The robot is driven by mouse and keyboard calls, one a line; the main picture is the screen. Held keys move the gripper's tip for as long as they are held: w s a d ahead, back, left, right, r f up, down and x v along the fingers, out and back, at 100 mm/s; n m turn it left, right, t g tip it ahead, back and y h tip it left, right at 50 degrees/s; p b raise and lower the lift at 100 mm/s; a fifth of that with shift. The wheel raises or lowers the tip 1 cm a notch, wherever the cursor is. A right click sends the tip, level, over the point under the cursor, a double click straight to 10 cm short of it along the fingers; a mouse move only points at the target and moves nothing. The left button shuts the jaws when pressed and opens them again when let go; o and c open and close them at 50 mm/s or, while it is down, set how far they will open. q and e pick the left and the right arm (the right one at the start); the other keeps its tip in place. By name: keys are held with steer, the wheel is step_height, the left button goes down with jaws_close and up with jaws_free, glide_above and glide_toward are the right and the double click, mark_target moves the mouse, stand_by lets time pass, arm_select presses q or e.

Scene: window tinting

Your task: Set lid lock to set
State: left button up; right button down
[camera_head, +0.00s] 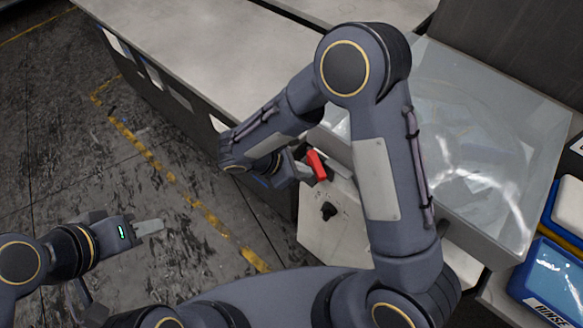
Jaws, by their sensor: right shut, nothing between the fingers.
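A small red lever (317,165), which looks like the lid lock, sits on the upper part of a pale front panel (325,240). The panel belongs to a machine with a clear lid (490,110), which looks closed. My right gripper (303,174) is shut and empty, with its tips right beside the red lever at its left. I cannot tell whether they touch it. My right forearm and upper arm hide part of the panel and lid. My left gripper (149,227) is out over the floor at the left, far from the panel; its finger gap cannot be made out.
A black knob (328,211) sticks out of the panel below the lever. A long grey worktop (190,45) runs to the upper left. Blue containers (550,280) stand at the right edge. The floor (60,160) at the left, with a worn yellow line, is clear.

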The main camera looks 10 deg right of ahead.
mark_target(318, 172)
arm_select(q)
steer(key=shift+f, duration=0.15)
arm_select(e)
steer(key=shift+d, duration=0.1)
stand_by(0.3)
